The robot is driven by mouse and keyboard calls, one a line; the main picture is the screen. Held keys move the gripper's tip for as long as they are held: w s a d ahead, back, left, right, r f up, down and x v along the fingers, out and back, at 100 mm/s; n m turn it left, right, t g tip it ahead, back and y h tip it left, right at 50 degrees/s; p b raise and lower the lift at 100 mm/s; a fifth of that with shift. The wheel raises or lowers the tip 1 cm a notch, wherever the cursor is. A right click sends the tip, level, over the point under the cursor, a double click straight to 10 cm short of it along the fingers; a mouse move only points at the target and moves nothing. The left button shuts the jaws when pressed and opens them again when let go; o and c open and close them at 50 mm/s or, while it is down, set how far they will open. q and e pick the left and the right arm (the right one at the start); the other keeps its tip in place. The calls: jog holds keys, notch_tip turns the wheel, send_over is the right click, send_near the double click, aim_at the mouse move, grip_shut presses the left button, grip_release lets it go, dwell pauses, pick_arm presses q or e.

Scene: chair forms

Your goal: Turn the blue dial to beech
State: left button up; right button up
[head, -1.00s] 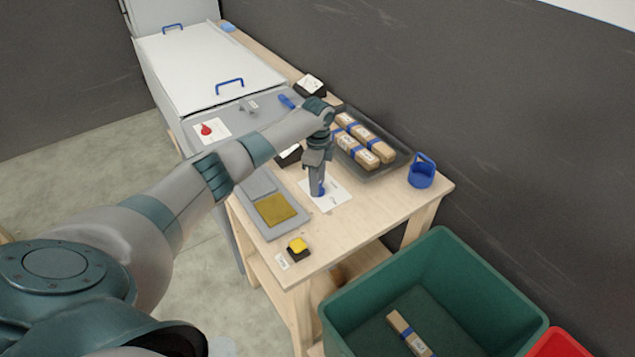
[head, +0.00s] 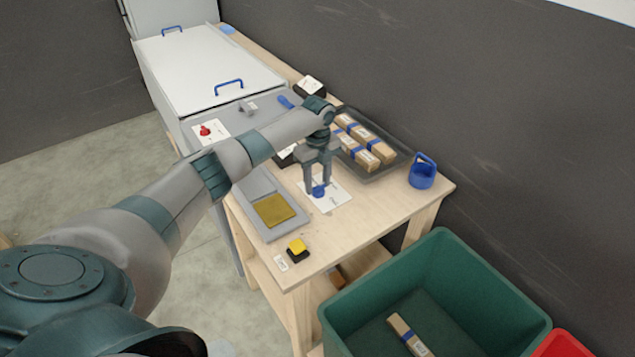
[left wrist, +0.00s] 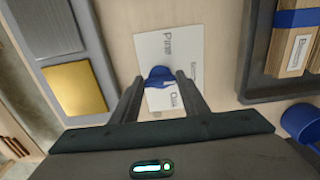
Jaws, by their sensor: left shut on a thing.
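The blue dial (head: 319,192) sits on a white card (head: 333,201) on the wooden table. My left gripper (head: 317,188) points down over it, with its fingers on either side of the dial, shut on it. In the left wrist view the dial (left wrist: 158,76) lies between the fingertips (left wrist: 159,80). The card (left wrist: 182,45) there reads "Pine" at the top and "Oak" below. A smaller word at the right edge is hard to read. The fingers partly cover the card, and I cannot tell exactly where the dial points. My right gripper is out of view.
A grey tray of wrapped wood bundles (head: 374,170) stands behind the dial, and a blue handled holder (head: 422,172) at the right. A grey panel with a gold plate (head: 273,210) lies left, a yellow button (head: 297,247) in front. A green bin (head: 440,290) stands below.

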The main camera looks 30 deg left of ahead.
pick_arm(q)
jog(key=shift+r, duration=0.1)
jog(key=o, duration=1.1)
jog(key=shift+c, duration=0.2)
notch_tip(320, 180, up, 17)
jog(key=b, duration=0.4)
jog(key=shift+r+b, duration=0.2)
jog(key=shift+b, duration=0.2)
